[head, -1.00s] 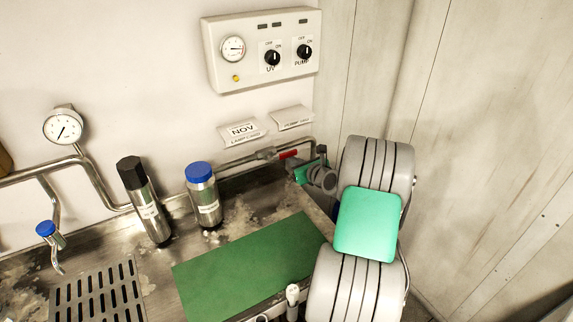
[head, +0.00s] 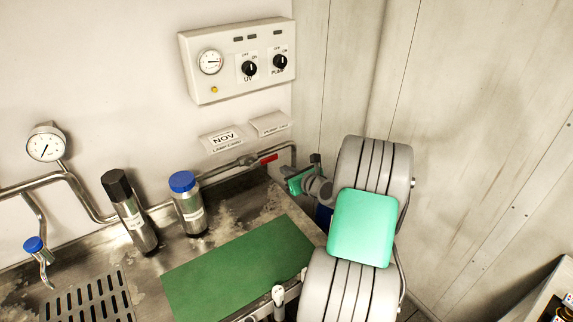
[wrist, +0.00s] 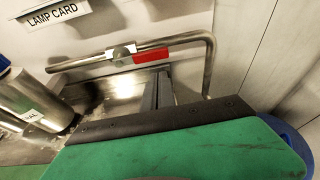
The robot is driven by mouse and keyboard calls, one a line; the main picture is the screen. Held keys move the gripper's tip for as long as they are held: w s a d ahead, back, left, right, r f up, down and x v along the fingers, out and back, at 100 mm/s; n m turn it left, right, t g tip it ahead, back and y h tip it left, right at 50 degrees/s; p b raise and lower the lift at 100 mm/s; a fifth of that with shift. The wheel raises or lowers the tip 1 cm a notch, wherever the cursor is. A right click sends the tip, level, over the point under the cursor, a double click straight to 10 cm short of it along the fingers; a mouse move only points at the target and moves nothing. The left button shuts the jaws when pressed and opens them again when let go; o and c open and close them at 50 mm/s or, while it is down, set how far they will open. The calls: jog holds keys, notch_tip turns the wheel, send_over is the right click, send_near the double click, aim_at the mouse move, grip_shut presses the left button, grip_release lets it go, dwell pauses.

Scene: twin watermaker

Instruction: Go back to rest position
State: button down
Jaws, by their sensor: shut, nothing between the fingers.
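My gripper (wrist: 158,92) shows in the wrist view as narrow dark fingers, shut together with nothing between them. They point toward the wall pipe, below the red valve handle (wrist: 152,55); I cannot tell the exact gap. In the head view my gripper (head: 298,181) is partly hidden at the end of my folded grey arm, near the back right corner of the steel counter (head: 245,205). The red handle (head: 268,159) lies along the pipe just left of and above it.
A blue-capped bottle (head: 187,210) and a black-capped cylinder (head: 131,215) stand on the counter beside a green mat (head: 240,270). A control panel (head: 238,62) hangs on the wall. Pale wall panels (head: 480,130) rise at the right. A box (head: 550,295) shows at the lower right.

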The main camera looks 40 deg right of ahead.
jog(key=s+a+r+n+g+y, duration=0.1)
jog(key=s+a+r+n+g, duration=0.15)
jog(key=a+n, duration=0.8)
jog(key=s+a+r+n+g+y, duration=0.2)
jog(key=a+r+n+g, duration=0.1)
jog(key=a+n, duration=0.7)
jog(key=s+a+r+n+g+h+b, duration=0.1)
jog(key=s+a+r+n+g, duration=0.1)
jog(key=s+a+n, duration=0.3)
jog(key=s+a+r+n+g+h, duration=0.1)
jog(key=s+a+n, duration=0.4)
jog(key=s+n, duration=0.5)
jog(key=s+r+g, duration=0.1)
jog(key=s, duration=0.3)
jog(key=shift+a+n+b, duration=0.25)
jog(key=shift+n+b, duration=0.1)
jog(key=c, duration=2.2)
grip_release()
